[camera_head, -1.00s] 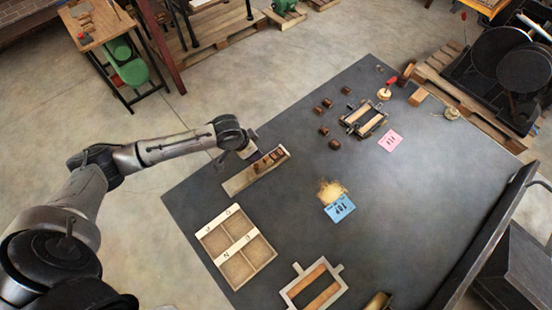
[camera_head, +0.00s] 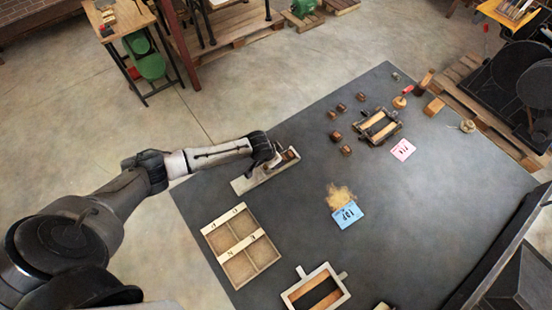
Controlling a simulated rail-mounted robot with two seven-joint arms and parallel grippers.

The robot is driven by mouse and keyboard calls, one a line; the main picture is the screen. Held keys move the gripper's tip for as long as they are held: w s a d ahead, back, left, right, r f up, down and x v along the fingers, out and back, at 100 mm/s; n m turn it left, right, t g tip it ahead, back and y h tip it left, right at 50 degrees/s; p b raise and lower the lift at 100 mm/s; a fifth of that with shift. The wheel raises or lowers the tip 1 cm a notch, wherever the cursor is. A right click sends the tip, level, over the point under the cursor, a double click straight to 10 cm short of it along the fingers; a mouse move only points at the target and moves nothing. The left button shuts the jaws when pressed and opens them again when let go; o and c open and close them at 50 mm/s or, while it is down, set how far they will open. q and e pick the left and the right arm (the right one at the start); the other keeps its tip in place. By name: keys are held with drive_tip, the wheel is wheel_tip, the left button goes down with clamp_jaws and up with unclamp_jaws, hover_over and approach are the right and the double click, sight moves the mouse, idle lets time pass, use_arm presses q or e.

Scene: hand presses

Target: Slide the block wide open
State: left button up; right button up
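A long pale tray (camera_head: 246,184) lies slantwise at the left edge of the dark table. Dark brown block shapes (camera_head: 291,154) show at its right end, partly hidden by my gripper. I cannot tell which of them slides. My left gripper (camera_head: 274,163) is down at the tray, over its middle and right part, close to or touching the blocks. Its fingers are too small and dark to show whether they are open or shut. My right gripper is not in view.
A compartment case (camera_head: 242,247) and a pale frame with bars (camera_head: 316,290) lie toward the front. A blue card (camera_head: 347,215) lies near the middle. A dark-clamped frame (camera_head: 377,127), loose brown blocks and a pink card (camera_head: 403,149) are farther back.

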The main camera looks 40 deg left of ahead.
use_arm(q)
drive_tip(key=shift+w+f, duration=0.15)
drive_tip(key=shift+f, duration=0.25)
drive_tip(key=shift+c, duration=0.2)
clamp_jaws()
